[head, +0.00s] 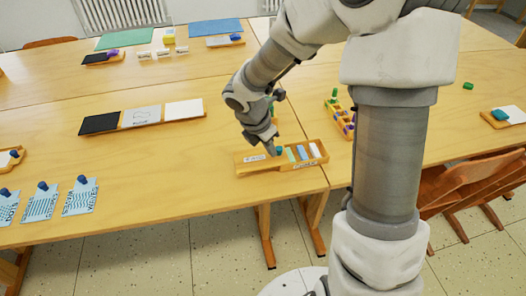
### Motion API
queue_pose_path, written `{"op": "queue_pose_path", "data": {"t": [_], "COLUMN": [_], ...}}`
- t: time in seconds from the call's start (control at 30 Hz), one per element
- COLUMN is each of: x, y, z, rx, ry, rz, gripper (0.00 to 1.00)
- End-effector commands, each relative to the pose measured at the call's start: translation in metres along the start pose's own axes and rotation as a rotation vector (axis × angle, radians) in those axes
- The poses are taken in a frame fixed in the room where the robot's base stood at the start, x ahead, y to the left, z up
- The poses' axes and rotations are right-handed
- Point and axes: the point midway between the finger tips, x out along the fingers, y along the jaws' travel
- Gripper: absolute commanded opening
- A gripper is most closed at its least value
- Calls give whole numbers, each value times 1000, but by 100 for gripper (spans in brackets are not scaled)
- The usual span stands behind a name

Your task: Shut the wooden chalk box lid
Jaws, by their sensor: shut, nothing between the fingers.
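A long, shallow wooden box (282,168) sits near the front edge of the table, in the middle of the head view. Several coloured sticks (302,153), green, pale blue and white, lie in its open right part. Its left part carries a pale label (254,158); I cannot tell whether this part is the lid. My gripper (272,152) points down at the middle of the box, between the label and the sticks. It is shut and holds nothing. Whether its fingertips touch the box cannot be told.
A wooden rack (347,118) with purple and yellow pieces stands right of the box, near my arm. A board with black, grey and white squares (142,116) lies behind to the left. Blue printed cards (81,197) lie at the front left. The table between them is clear.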

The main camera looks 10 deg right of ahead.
Motion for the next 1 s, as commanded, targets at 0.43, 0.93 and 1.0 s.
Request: {"op": "queue_pose_path", "data": {"t": [0.43,0.93,1.0], "x": [1,35,37], "y": [-4,-55,-57], "z": [9,104,107], "rx": [2,2,1], "ry": [0,0,0], "rz": [-2,-1,0], "gripper": [0,0,0]}}
